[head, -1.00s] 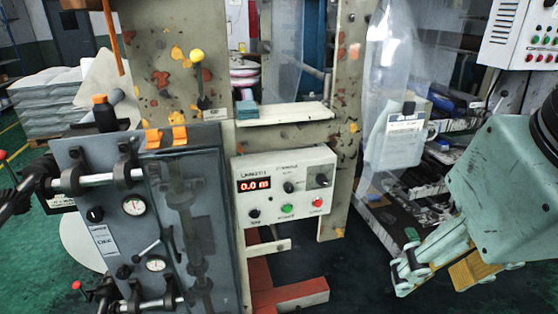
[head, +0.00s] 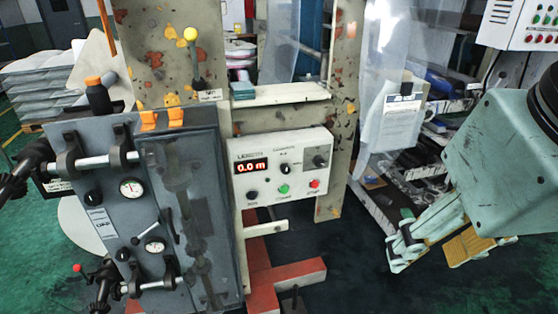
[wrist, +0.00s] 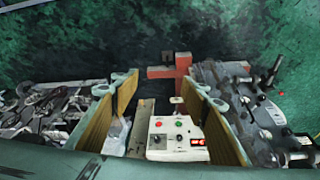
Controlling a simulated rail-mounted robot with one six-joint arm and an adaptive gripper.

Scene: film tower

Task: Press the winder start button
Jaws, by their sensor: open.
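The winder control box (head: 283,165) is a pale panel on the winder frame, with a red display reading 0.0 m. Its green button (head: 284,188) sits in the lower row, between a black knob (head: 252,195) and a red button (head: 314,183). In the wrist view the box appears upside down, and the green button (wrist: 179,124) shows between the fingers. My gripper (head: 432,240) is open and empty, to the right of the box in the head view and apart from it. Its yellow-padded fingers (wrist: 163,100) are spread wide in the wrist view.
A grey cabinet (head: 130,215) with gauges, rods and clamps stands left of the box. A red and white frame foot (head: 290,285) lies below. Cluttered shelves (head: 400,185) stand behind my gripper.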

